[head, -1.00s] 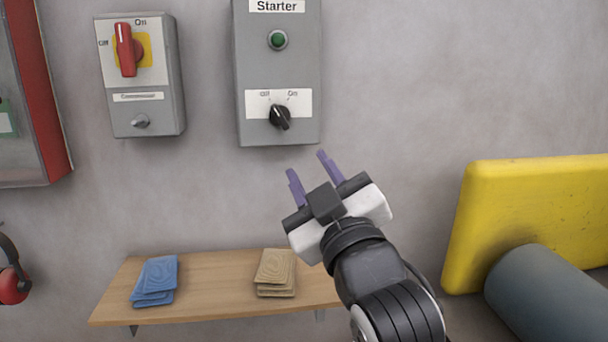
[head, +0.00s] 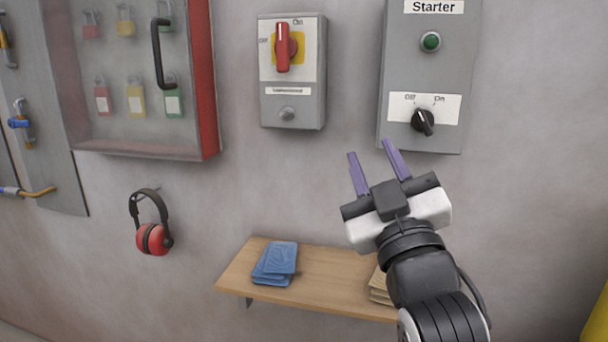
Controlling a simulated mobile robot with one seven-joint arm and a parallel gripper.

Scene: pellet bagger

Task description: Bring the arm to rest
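My gripper (head: 374,162) is in the lower right of the head view, with its two purple fingers spread apart and nothing between them. My arm covers part of the wooden shelf.
A wooden shelf (head: 325,276) holds blue cloths (head: 275,262) and tan cloths (head: 379,287). A grey isolator box (head: 292,105) with a red handle (head: 282,47), a red-edged padlock cabinet (head: 208,75) and red ear defenders (head: 152,239) are on the wall. A yellow thing (head: 599,318) shows at lower right.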

